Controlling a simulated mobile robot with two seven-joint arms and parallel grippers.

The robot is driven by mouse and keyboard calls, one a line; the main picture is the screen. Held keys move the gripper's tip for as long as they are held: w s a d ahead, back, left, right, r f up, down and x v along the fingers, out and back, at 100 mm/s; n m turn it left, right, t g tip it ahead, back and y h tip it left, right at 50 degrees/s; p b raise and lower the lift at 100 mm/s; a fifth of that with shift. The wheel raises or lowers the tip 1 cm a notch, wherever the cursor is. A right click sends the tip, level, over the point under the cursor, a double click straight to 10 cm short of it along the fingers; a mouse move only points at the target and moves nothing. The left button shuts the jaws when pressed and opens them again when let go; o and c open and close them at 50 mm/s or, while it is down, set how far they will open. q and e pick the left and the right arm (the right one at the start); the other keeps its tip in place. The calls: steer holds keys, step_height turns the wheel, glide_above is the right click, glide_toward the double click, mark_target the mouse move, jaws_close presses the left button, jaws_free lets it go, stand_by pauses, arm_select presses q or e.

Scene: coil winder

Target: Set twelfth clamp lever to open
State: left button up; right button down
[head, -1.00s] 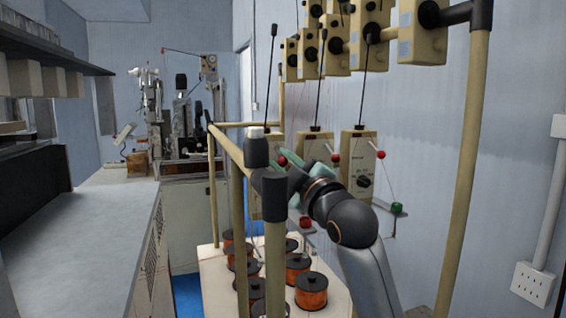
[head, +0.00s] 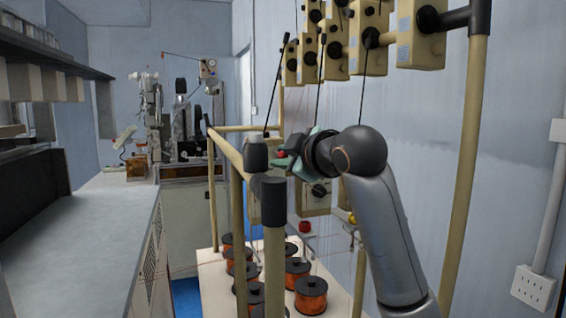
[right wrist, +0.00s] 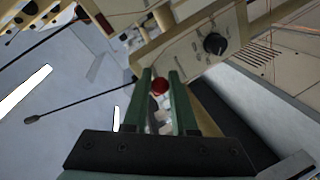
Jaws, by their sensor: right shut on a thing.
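My right gripper (head: 284,160) is at a small red ball knob (head: 282,153), in front of the row of beige tension boxes. In the right wrist view the red knob (right wrist: 160,86) sits between the two green fingers (right wrist: 160,76), which are shut on it. A beige box with a black dial (right wrist: 215,43) is just beyond the fingers. In the head view, one beige box (head: 313,206) shows below my gripper, and my arm hides most of the others. No lever numbers can be read. My left gripper is not in view.
A tan frame post with a black cap (head: 274,225) stands close in front of my gripper. Copper wire spools (head: 311,294) stand on a pale shelf below. More beige boxes (head: 374,45) hang above. A grey bench (head: 90,235) lies at left.

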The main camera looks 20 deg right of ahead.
steer(key=g, duration=0.1)
steer(key=r+g, duration=0.1)
steer(key=g, duration=0.1)
steer(key=r+g, duration=0.1)
steer(key=g, duration=0.1)
steer(key=shift+w+h, duration=0.25)
steer(key=shift+h, duration=0.05)
steer(key=shift+g, duration=0.3)
steer(key=c, duration=0.7)
jaws_free()
steer(key=shift+r, duration=0.1)
steer(key=b+v, duration=0.3)
steer(key=v, duration=0.9)
steer(key=shift+s+r, duration=0.15)
steer(key=shift+r, duration=0.05)
